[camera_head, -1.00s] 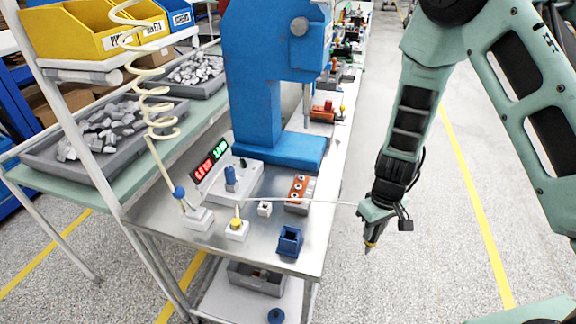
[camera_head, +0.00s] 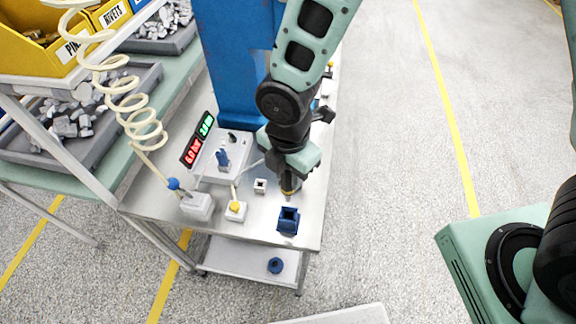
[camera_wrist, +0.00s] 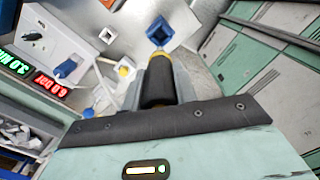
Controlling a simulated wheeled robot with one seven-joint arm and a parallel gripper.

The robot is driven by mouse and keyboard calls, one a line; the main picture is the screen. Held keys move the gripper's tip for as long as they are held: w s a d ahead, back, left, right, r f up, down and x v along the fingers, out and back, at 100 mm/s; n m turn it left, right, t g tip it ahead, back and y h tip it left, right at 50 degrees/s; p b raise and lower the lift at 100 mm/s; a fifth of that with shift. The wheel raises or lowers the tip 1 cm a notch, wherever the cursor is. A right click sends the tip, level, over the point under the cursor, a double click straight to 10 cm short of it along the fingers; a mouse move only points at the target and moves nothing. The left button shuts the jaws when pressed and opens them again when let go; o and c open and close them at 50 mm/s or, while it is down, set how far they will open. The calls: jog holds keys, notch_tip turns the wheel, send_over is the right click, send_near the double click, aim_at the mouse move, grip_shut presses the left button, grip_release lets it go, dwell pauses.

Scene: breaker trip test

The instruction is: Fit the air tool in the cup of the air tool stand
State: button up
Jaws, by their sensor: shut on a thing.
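My gripper (camera_head: 289,182) is shut on the air tool, a dark cylinder with a yellow band (camera_head: 288,194). In the wrist view the tool (camera_wrist: 158,85) points away from the camera, between the fingers. A blue, square, open-topped cup (camera_head: 289,221), which looks like that of the air tool stand, is near the front right corner of the metal table. In the head view the tool's tip shows just behind the cup's far rim. In the wrist view the cup (camera_wrist: 160,30) lies straight beyond the tip. They look apart; the height between them is unclear.
On the table (camera_head: 262,228) are a yellow-topped white block (camera_head: 236,211), a small white socket block (camera_head: 260,186), and a grey tester (camera_head: 228,168) with lit displays. A coiled hose (camera_head: 130,110) runs to a white block (camera_head: 197,206) at left. A blue press (camera_head: 240,60) stands behind.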

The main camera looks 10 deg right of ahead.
aim_at(289, 201)
jog(key=shift+f+b, duration=2.25)
jog(key=shift+f, duration=0.7)
jog(key=shift+f+b, duration=2.4)
jog(key=shift+f, duration=0.65)
jog(key=o, duration=1.1)
jog(key=shift+o, duration=0.2)
jog(key=shift+r, duration=0.1)
notch_tip(289, 201, up, 17)
jog(key=shift+r, duration=0.15)
